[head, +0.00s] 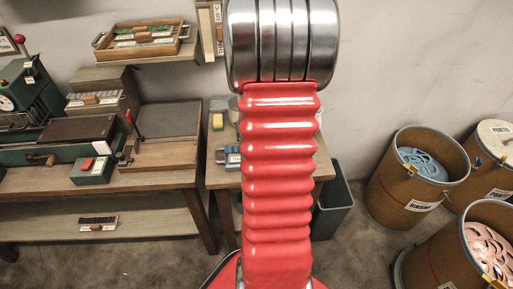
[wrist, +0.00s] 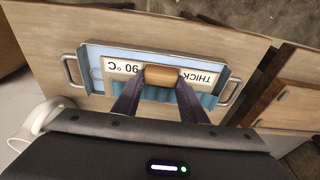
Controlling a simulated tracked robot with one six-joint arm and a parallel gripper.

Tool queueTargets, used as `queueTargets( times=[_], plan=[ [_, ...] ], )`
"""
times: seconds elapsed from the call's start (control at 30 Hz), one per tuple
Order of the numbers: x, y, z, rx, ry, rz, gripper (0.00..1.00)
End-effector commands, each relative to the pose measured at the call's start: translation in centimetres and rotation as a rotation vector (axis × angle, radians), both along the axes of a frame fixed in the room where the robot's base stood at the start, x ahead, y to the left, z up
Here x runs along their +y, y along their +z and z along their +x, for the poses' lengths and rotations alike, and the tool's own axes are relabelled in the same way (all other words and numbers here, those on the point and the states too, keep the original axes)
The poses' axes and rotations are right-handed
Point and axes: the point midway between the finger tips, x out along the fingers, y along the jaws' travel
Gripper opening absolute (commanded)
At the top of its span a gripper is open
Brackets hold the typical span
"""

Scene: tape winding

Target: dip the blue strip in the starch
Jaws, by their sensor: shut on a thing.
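In the wrist view my gripper (wrist: 161,88) is shut on the wooden handle (wrist: 162,76) of a holder with a pale plate. Teal-blue strip material (wrist: 190,102) shows below the handle, partly hidden by my fingers. The holder is over or in a shallow blue-grey tray (wrist: 94,48) with a wire handle at each end. Lettering reading "THICK" and "90 °C" shows upside down on either side of the wooden handle. I cannot tell whether the strip touches any starch. In the head view my red arm hides the gripper; a small blue tray (head: 232,159) shows beside it.
The tray stands on a wooden table (head: 215,182). A yellow block (head: 218,122) sits behind it. A green bin (head: 333,208) stands right of the table. Drums (head: 408,190) of coiled strip stand at right. A wooden bench (head: 160,180) with machinery is at left.

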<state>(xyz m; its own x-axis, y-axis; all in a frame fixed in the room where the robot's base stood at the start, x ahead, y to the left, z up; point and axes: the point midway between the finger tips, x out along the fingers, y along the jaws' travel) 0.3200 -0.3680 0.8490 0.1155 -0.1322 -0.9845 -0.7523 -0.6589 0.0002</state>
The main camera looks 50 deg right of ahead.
Motion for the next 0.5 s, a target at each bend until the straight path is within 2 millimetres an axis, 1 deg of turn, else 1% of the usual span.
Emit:
queueTargets(
  times=[0.2, 0.5],
  plan=[
    [-0.03, -0.86, 0.00, -0.001, 0.000, -0.001, 0.01],
    [-0.03, -1.02, -0.01, -0.001, -0.001, -0.001, 0.01]
  ],
)
